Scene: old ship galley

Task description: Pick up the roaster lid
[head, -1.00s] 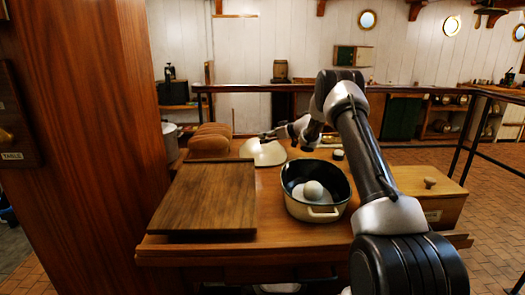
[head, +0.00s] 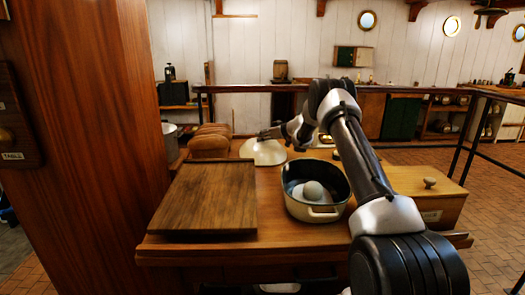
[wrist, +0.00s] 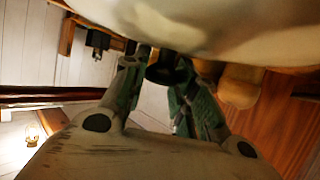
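The roaster lid (head: 264,153) is a cream, shallow dome lying at the back of the wooden table, left of the roaster. In the wrist view its pale surface (wrist: 230,30) fills the top of the picture. My gripper (head: 265,135) is at the lid's top. In the wrist view the fingers of my gripper (wrist: 163,72) stand on either side of a dark knob (wrist: 160,68) under the lid's surface. I cannot tell whether they press on it. The roaster (head: 317,212) is a cream, dark-lined pot in front, holding a white round thing (head: 313,190).
A wooden board (head: 207,198) lies at the front left of the table. Brown loaves (head: 209,142) sit left of the lid. A wooden box with a knob (head: 428,195) stands at the right. A wooden pillar (head: 95,150) rises at the left. My arm passes over the table's right side.

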